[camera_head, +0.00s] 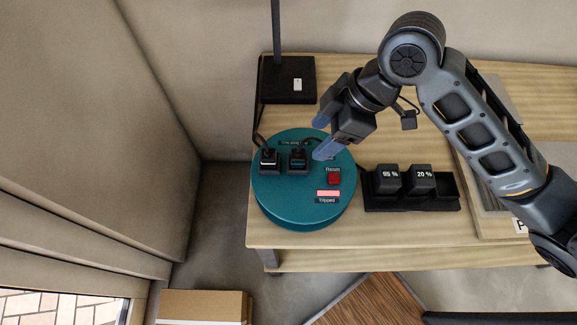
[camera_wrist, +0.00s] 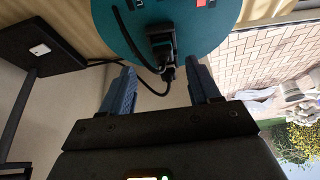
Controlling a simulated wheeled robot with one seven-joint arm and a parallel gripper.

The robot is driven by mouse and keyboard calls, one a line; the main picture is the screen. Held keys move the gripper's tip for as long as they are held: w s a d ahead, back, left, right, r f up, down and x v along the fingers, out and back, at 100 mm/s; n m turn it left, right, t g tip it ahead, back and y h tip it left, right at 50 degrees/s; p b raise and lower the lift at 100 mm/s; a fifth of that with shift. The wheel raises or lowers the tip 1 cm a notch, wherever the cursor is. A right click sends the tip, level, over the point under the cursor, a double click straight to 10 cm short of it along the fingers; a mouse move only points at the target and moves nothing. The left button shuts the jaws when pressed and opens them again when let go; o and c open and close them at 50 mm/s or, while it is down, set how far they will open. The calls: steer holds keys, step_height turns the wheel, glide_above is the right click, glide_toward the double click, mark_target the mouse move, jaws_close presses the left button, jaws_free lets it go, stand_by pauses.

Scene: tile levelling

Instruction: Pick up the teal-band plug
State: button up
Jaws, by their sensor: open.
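The teal-band plug (camera_head: 298,158) stands in the right-hand socket on top of a round teal unit (camera_head: 283,206), with a dark cable behind it. A plug with a pale band (camera_head: 269,160) stands just left of it. My gripper (camera_head: 320,136) is open and empty, with its blue fingers above the back right of the unit, to the right of the teal-band plug. In the wrist view a dark plug (camera_wrist: 162,44) lies ahead of the gap between the fingers, apart from them.
The unit has a red Reset button (camera_head: 334,177) and a lit Tripped label (camera_head: 328,194). A black lamp base (camera_head: 287,84) stands behind. A black holder (camera_head: 405,203) with blocks marked 65 % and 20 % stands right. The table's front edge is close to the unit.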

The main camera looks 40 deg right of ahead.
mark_target(301, 153)
steer(key=shift+a+f, duration=0.3)
steer(key=shift+f, duration=0.2)
steer(key=shift+a+f, duration=0.3)
steer(key=shift+f, duration=0.2)
steer(key=shift+w+x, duration=0.2)
steer(key=shift+x, duration=1.15)
steer(key=shift+w+x, duration=0.2)
steer(key=shift+x, duration=1.15)
steer(key=shift+a+r, duration=0.15)
steer(key=shift+a, duration=0.05)
steer(key=shift+c, duration=0.2)
jaws_close()
